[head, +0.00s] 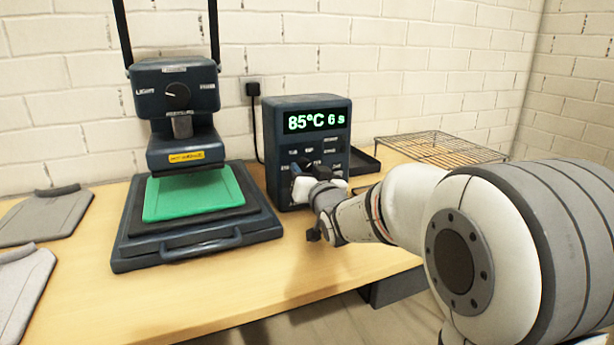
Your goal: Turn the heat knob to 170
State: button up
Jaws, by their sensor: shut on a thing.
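The control box (261,150) stands on the table against the brick wall. Its green display (313,122) reads 85°C and 6 s. Below the display are small labels around the heat knob (305,163), which is mostly hidden behind my gripper. My gripper (304,170) is at the front of the box, shut on the heat knob. The exact pointer direction of the knob cannot be made out. My arm reaches in from the right.
A heat press (180,120) with a pressure knob stands left of the box, a green garment (192,193) on its lower plate. Grey folded garments (45,215) lie at far left. A wire rack (440,150) and a dark tray (350,160) are at right. The table front is clear.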

jog(key=m, duration=0.4)
jog(key=shift+m+h, duration=0.4)
jog(key=shift+r+m+g, duration=0.1)
jog(key=shift+m+g, duration=0.2)
jog(key=shift+m, duration=1.7)
jog(key=o, duration=1)
jog(key=shift+p+v, duration=0.7)
jog(key=shift+v, duration=3.2)
jog(key=shift+r, duration=0.1)
